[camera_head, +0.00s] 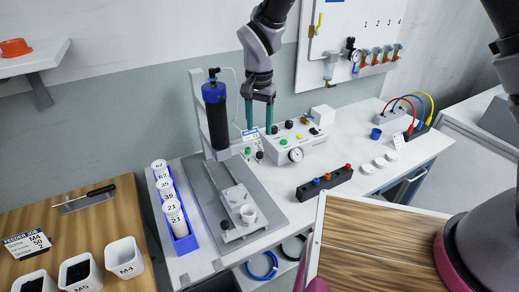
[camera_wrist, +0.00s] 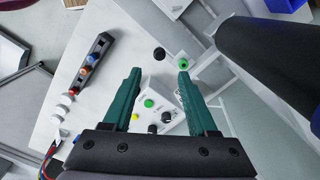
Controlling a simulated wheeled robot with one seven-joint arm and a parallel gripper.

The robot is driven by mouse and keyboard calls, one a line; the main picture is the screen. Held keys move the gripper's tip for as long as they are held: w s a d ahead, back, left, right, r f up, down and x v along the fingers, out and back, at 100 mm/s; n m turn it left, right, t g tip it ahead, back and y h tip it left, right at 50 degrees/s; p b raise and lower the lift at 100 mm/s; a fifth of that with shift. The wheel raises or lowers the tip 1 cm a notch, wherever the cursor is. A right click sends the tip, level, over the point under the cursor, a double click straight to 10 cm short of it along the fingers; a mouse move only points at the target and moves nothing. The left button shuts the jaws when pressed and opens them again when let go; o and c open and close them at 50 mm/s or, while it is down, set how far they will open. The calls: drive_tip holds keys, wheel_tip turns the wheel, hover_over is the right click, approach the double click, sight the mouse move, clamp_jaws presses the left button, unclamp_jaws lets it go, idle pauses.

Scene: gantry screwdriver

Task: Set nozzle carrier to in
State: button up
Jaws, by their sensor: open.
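The gantry screwdriver stands on a grey base plate (camera_head: 262,222), with a black and blue cylinder (camera_head: 216,118) upright on a white frame. A light slide plate with a white cup-like part (camera_head: 248,213) lies on the base below the cylinder; I cannot tell for certain that this is the nozzle carrier or which position it is in. My gripper (camera_head: 259,120) is open and empty, pointing down just right of the cylinder. In the wrist view, my gripper (camera_wrist: 158,75) has its teal fingers apart, with a black knob (camera_wrist: 159,54) and a green knob (camera_wrist: 184,65) beyond the tips.
A white control box (camera_head: 297,147) with buttons and a gauge stands behind and right. A dark block with coloured buttons (camera_head: 324,183) lies in front of it. A blue rack of white bottles (camera_head: 184,241) stands left of the base. The right part of the table has some free room.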

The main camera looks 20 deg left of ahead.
sight(259, 152)
wheel_tip(259, 152, down, 9)
drive_tip(key=shift+f, duration=0.2)
idle(0.3)
clamp_jaws()
drive_tip(key=shift+w, duration=0.1)
idle(1.2)
